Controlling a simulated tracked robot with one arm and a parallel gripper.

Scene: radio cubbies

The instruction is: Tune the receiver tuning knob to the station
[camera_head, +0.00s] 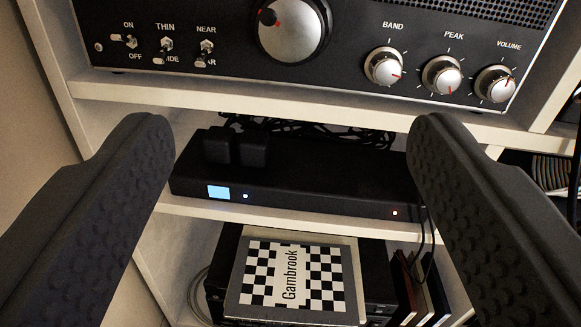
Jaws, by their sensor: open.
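The receiver (345,62) sits on the upper shelf with its dark front panel facing me. Its large silver knob (291,30), with a dark finger dimple, is at the top middle, cut off by the frame edge; it is the likely tuning knob. No tuning dial or station scale is in view. My gripper (290,140) is open and empty, its two dark padded fingers wide apart. The fingertips are below the large knob in the picture and appear clear of the receiver.
Smaller BAND (384,67), PEAK (442,76) and VOLUME (495,84) knobs are at the right. Toggle switches (166,46) are at the left. The white shelf edge (290,112) runs below the receiver. A black box (300,180) and a Gambrook item (292,275) occupy lower cubbies.

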